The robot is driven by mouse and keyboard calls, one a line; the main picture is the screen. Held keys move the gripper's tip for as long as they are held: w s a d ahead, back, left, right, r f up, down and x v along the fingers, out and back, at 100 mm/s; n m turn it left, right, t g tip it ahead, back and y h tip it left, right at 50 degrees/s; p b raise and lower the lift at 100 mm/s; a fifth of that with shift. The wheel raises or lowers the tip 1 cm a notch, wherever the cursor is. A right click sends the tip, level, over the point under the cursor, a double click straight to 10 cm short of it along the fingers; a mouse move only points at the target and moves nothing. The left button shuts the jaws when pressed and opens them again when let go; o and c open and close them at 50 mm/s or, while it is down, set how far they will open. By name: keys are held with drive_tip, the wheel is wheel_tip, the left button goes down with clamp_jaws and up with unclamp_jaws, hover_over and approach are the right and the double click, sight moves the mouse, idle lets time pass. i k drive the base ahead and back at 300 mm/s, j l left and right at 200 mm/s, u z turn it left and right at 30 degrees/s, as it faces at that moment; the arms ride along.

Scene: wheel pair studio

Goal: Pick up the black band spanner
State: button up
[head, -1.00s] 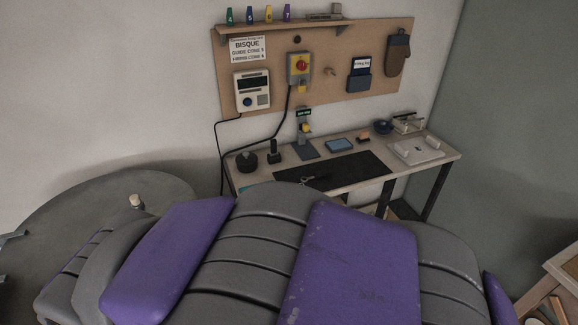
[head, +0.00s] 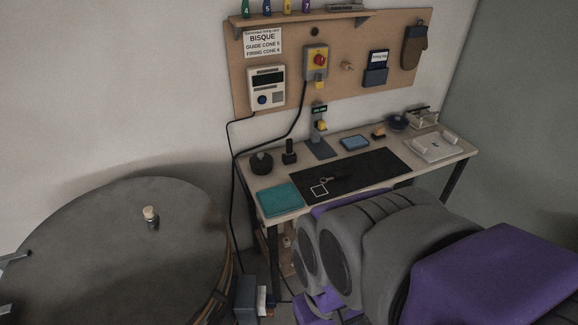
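I cannot tell for sure which thing is the black band spanner. A small tool with a looped end (head: 327,180) lies on the black mat (head: 372,168) on the workbench, beside a white square outline. A squat round black object (head: 261,163) and an upright black object (head: 289,153) stand at the bench's back left. My gripper is not in view; purple and grey parts of my own arm fill the lower right and cover the bench's front right.
A teal pad (head: 281,200) lies at the bench's front left. A blue tablet (head: 354,142), a blue bowl (head: 397,122) and a white device (head: 438,146) sit along the back and right. A large round grey kiln-like drum (head: 90,235) stands at left. Cables hang from the pegboard (head: 290,92).

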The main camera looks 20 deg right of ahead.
sight(343, 173)
drive_tip(key=z, duration=0.85)
drive_tip(key=i+l+z, duration=0.1)
drive_tip(key=i, duration=0.55)
drive_tip(key=i+l+z, duration=0.1)
drive_tip(key=i+l, duration=0.15)
drive_tip(key=i, duration=0.45)
